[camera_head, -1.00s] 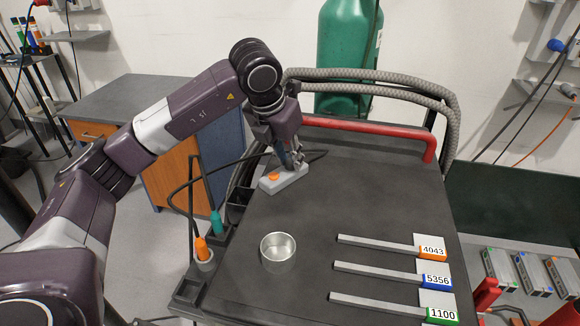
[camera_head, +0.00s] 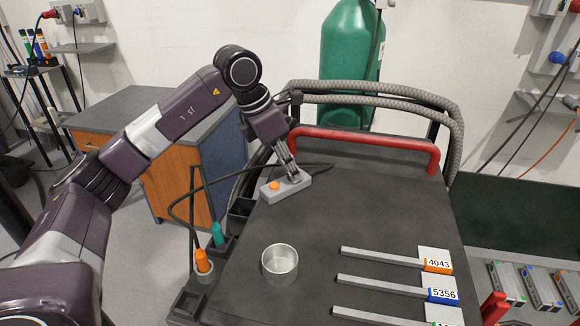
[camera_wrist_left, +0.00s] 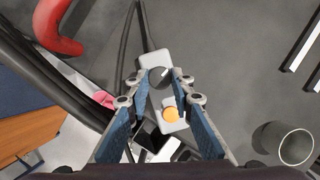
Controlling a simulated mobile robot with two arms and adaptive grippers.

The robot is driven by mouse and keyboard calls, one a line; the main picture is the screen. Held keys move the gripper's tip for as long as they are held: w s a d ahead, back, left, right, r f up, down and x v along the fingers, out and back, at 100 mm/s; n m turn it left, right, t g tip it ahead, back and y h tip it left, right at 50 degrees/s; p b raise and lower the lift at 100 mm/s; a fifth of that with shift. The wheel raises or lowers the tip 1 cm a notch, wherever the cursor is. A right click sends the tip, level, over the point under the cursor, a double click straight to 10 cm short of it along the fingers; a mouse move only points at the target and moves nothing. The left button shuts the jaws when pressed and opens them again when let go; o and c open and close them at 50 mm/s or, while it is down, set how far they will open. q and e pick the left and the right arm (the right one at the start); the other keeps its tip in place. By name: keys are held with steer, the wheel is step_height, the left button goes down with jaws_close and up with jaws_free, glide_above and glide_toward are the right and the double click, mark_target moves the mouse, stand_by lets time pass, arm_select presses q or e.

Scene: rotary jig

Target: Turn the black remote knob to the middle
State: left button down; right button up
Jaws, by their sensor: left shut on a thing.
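The remote is a light grey box (camera_head: 270,196) with an orange button, lying on the dark cart top near its far left part. The box (camera_wrist_left: 172,127) and its orange button (camera_wrist_left: 171,115) also show in the left wrist view. The black knob (camera_wrist_left: 157,78) sits on the end of the box away from the button and has a small white mark. My left gripper (camera_head: 293,175) leans down onto that end, its blue-padded fingers shut on either side of the knob. In the head view the fingers mostly hide the knob. My right gripper is not in view.
A metal cup (camera_head: 280,264) stands on the cart top (camera_head: 350,205) in front of the remote. Grey bars with numbered labels (camera_head: 438,265) lie to the right. A red handle (camera_head: 370,142) and hoses run along the far edge. A black cable reaches the remote.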

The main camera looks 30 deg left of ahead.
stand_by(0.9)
arm_select(q)
steer(key=c, duration=1.7)
jaws_free()
steer(key=v, duration=1.2)
